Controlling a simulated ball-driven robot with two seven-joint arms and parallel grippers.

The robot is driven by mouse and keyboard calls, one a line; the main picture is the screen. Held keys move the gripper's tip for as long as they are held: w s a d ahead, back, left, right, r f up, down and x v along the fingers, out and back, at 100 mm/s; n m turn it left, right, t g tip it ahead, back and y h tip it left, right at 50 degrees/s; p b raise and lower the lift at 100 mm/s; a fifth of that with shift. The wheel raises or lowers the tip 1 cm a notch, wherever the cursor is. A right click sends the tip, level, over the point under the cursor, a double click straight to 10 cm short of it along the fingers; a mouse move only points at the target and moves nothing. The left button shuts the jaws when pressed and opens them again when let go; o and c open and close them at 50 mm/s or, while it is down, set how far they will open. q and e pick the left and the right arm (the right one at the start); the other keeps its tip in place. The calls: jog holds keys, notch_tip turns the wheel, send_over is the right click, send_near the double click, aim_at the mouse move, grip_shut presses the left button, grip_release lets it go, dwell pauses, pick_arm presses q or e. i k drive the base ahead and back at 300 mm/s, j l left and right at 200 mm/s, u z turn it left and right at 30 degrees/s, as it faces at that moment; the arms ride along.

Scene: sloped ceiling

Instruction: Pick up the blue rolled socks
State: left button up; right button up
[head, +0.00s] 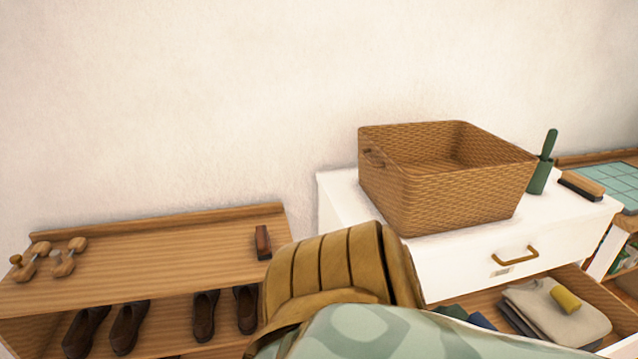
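A small dark blue item (482,320), perhaps the blue rolled socks, shows in the open drawer (590,290) of the white dresser. It is partly hidden behind the pale green patterned surface in the foreground, so I cannot tell its full shape. A dark green item (452,312) lies just left of it. Right of it are a stack of folded light clothes (545,322) and a yellow roll (565,298) on top. Neither of my grippers is in view.
A wicker basket (450,190) stands on the white dresser (455,255), with a brush (580,187) and a green holder (541,170) beside it. A mustard bag (335,265) and green patterned surface (400,335) block the front. A wooden shoe rack (150,255) stands left.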

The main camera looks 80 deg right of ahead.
aim_at(477, 318)
jog(key=z, duration=4.1)
